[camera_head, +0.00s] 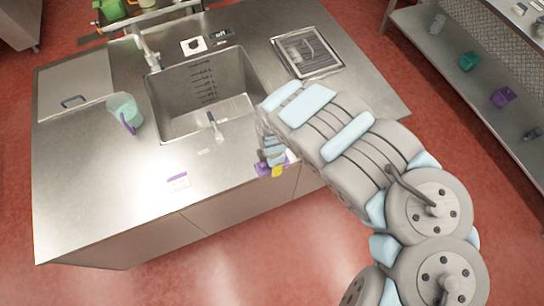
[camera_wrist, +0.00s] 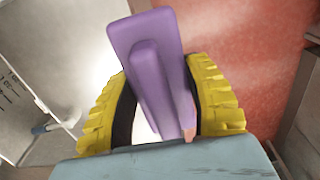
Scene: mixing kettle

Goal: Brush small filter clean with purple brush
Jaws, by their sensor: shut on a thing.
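My gripper (camera_head: 274,169) is at the front right edge of the steel counter, partly hidden by my arm. In the wrist view, its yellow ribbed fingers (camera_wrist: 160,85) are shut around a purple block-like object, which looks like the purple brush (camera_wrist: 143,38). A bit of its purple also shows beside the fingers in the head view (camera_head: 262,169). Its bristles cannot be made out. I cannot identify the small filter for certain. A small pale piece (camera_head: 205,151) lies on the counter in front of the sink, too small to tell.
A sink (camera_head: 180,120) is set in the steel counter (camera_head: 90,185). A clear jug with a purple handle (camera_head: 125,112) stands left of it. A white-and-purple card (camera_head: 178,181) lies near the front. A framed panel (camera_head: 307,53) is at the right. The front left counter is clear.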

